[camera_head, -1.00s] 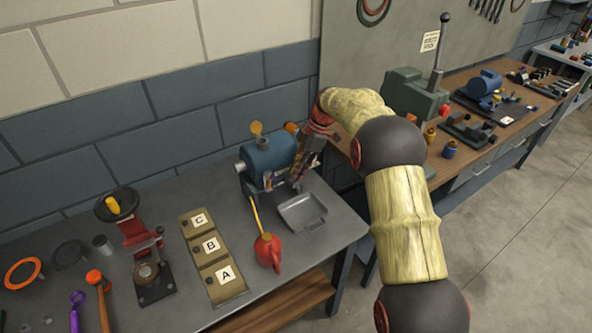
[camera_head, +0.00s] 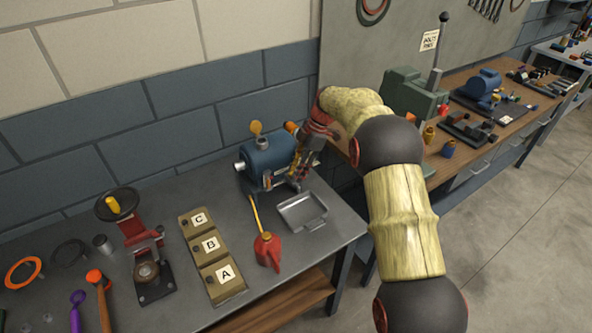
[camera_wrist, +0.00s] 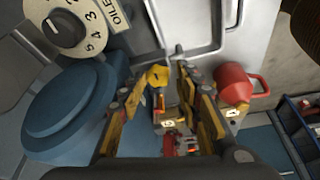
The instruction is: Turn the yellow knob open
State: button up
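The yellow knob (camera_wrist: 157,76) shows in the wrist view, in the middle between my two fingertips. My gripper (camera_wrist: 160,80) is open, with a yellow-padded finger on each side of the knob. I see a gap on both sides and cannot tell how deep the knob sits between them. In the head view, my gripper (camera_head: 297,178) is at the right end of the blue casing (camera_head: 268,158) and hides much of that end.
A grey tray (camera_head: 303,222) lies in front of the casing. A red oil can (camera_head: 268,252) with a long yellow spout stands left of it. Boxes marked A, B and C (camera_head: 222,291) are further left. A numbered dial (camera_wrist: 68,28) is close in the wrist view.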

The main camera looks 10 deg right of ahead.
jog(key=shift+w+r, duration=0.1)
jog(key=shift+w, duration=0.05)
jog(key=shift+w+d+r, duration=0.1)
jog(key=shift+r, duration=0.35)
jog(key=v, duration=0.7)
jog(key=shift+s, duration=0.2)
